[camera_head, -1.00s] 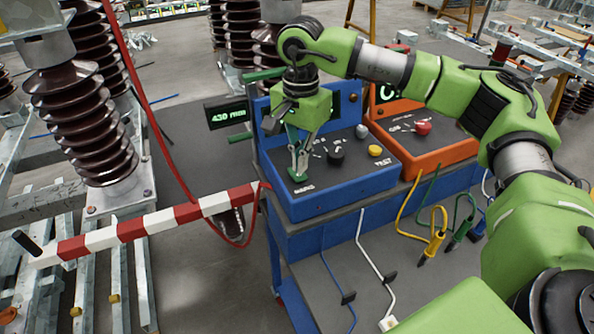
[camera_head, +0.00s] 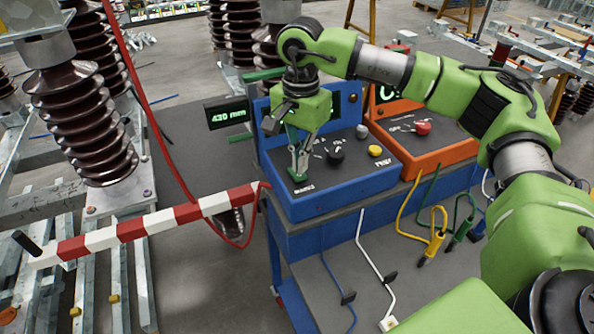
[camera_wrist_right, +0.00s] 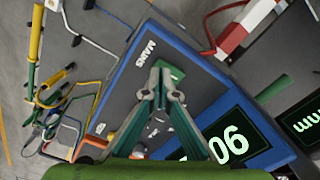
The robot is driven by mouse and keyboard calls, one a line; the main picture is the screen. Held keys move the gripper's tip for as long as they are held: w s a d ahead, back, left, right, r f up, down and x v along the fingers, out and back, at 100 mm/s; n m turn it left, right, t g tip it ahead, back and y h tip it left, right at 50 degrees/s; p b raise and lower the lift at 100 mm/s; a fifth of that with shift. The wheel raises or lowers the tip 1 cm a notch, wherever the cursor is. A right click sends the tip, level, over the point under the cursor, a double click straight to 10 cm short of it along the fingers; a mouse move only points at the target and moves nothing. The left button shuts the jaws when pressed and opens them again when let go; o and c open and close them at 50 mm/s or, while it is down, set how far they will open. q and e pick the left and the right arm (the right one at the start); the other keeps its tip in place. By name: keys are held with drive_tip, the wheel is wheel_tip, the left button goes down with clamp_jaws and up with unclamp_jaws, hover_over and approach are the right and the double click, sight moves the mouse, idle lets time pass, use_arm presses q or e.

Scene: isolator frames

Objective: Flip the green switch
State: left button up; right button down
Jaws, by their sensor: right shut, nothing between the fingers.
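The green switch (camera_head: 298,177) sits at the front left corner of the blue console (camera_head: 345,182), by the MAINS label. In the right wrist view the green switch (camera_wrist_right: 178,72) is partly hidden behind the fingertips. My right gripper (camera_head: 301,168) points down at it with its fingers shut and nothing between them. The fingertips (camera_wrist_right: 161,93) are at or just above the switch; I cannot tell if they touch. My left gripper is not in view.
The blue console also has a black knob (camera_head: 335,155), a grey button (camera_head: 362,131) and a yellow button (camera_head: 375,150). An orange console (camera_head: 425,150) adjoins it on the right. A red-and-white barrier bar (camera_head: 130,228) ends at its left side.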

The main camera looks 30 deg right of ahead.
sight(300, 176)
drive_tip(key=shift+f+b, duration=0.8)
drive_tip(key=shift+f, duration=0.3)
idle(0.3)
drive_tip(key=shift+r, duration=0.1)
drive_tip(key=shift+r+p, duration=2.1)
drive_tip(key=shift+r, duration=1.4)
drive_tip(key=shift+f, duration=0.1)
